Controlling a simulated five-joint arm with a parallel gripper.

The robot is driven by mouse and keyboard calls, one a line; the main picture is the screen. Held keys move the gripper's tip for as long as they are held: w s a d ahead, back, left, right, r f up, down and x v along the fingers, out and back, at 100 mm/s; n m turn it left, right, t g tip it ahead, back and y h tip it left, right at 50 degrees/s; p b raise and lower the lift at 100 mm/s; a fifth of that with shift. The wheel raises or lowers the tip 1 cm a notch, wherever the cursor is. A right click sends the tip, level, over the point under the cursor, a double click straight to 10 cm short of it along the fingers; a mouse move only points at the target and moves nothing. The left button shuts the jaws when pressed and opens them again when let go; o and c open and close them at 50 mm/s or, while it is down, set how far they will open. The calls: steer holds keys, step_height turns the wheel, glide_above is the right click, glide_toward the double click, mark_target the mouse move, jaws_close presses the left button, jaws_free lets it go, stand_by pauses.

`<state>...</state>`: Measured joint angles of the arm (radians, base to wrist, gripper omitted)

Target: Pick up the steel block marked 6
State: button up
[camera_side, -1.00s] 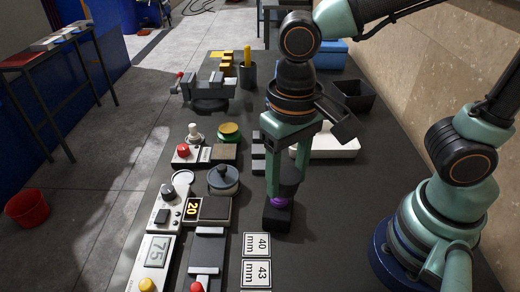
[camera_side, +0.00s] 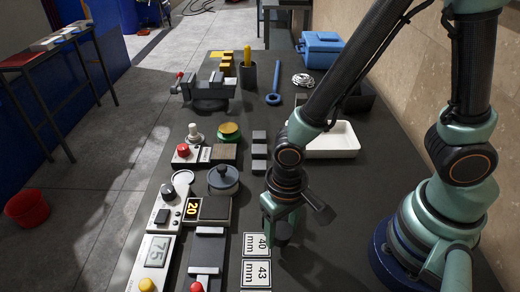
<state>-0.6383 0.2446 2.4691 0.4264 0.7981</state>
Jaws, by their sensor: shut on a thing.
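My gripper (camera_side: 281,232) points down, low over the table just right of the white card reading 40 mm. It is shut on a small dark thing (camera_side: 282,240), which is mostly hidden by the jaws and in shadow. I cannot tell whether this thing carries a 6. A column of three dark blocks (camera_side: 259,151) stands on the table behind my gripper, left of the white tray. No number is readable on them.
The white tray (camera_side: 333,141) lies behind my gripper to the right. White cards (camera_side: 257,245) lie in front. A grey vise (camera_side: 207,90) stands further back.

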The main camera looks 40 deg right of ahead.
mark_target(282, 230)
steer(key=shift+f, duration=1.15)
steer(key=shift+f, duration=0.15)
steer(key=o, duration=1.3)
steer(key=shift+o, duration=0.2)
step_height(282, 230, up, 12)
steer(key=shift+r, duration=0.1)
steer(key=w+d+r+t+y, duration=0.1)
steer(key=w+d+r+t, duration=0.1)
steer(key=w+d+r, duration=0.3)
steer(key=shift+d+r+n+t, duration=0.3)
steer(key=shift+d+r, duration=0.3)
steer(key=shift+d, duration=0.35)
steer(key=d+r+t, duration=0.1)
steer(key=d+r, duration=0.1)
steer(key=d, duration=0.1)
steer(key=w+d+r+t, duration=0.1)
steer(key=d+r, duration=0.1)
steer(key=d+r+n+h, duration=0.1)
steer(key=d, duration=0.2)
steer(key=shift+w+d+r+t, duration=0.35)
steer(key=shift+r+t, duration=0.05)
steer(key=shift+c, duration=0.7)
steer(key=shift+d+r, duration=0.25)
steer(key=shift+d, duration=0.15)
steer(key=shift+c, duration=1)
